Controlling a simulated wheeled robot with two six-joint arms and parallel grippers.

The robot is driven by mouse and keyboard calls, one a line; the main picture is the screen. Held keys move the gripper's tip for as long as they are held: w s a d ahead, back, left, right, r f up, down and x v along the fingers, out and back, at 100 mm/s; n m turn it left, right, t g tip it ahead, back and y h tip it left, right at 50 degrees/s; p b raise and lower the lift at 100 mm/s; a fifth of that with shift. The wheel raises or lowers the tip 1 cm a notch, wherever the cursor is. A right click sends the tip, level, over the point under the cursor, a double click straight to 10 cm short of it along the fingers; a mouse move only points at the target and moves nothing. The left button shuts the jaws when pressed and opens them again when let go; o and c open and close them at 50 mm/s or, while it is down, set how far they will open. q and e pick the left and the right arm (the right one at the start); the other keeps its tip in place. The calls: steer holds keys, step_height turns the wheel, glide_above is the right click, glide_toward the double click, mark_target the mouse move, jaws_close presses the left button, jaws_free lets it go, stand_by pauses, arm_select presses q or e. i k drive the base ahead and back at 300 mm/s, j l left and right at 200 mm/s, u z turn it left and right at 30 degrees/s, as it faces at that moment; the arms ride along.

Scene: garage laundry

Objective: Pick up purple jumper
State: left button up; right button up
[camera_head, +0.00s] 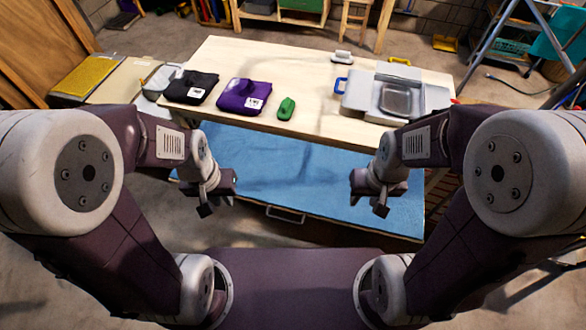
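The purple jumper (244,95) lies folded on the light wooden table (300,60), left of the table's middle and close to its front edge. A white patch shows on its front right part. My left gripper (213,200) is in front of the table edge, nearer to me than the jumper and slightly left of it, touching nothing that I can see. My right gripper (379,197) is in front of the table to the right, well apart from the jumper. The fingers of both grippers are small and seen at an angle, so their opening is unclear.
A folded black garment (190,87) lies just left of the jumper, and a green object (286,108) lies just right. Grey trays (398,97) and a white iron-like object (342,57) are further right and back. A blue surface (290,165) with a handle is below the table's front.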

mark_target(240, 94)
steer(key=i+j, duration=0.1)
steer(key=j, duration=0.3)
steer(key=i+j, duration=0.1)
steer(key=j, duration=0.3)
steer(key=i+j, duration=0.15)
steer(key=j, duration=0.25)
steer(key=i+j, duration=0.1)
steer(key=j, duration=0.25)
steer(key=i+j, duration=0.1)
steer(key=j, duration=0.3)
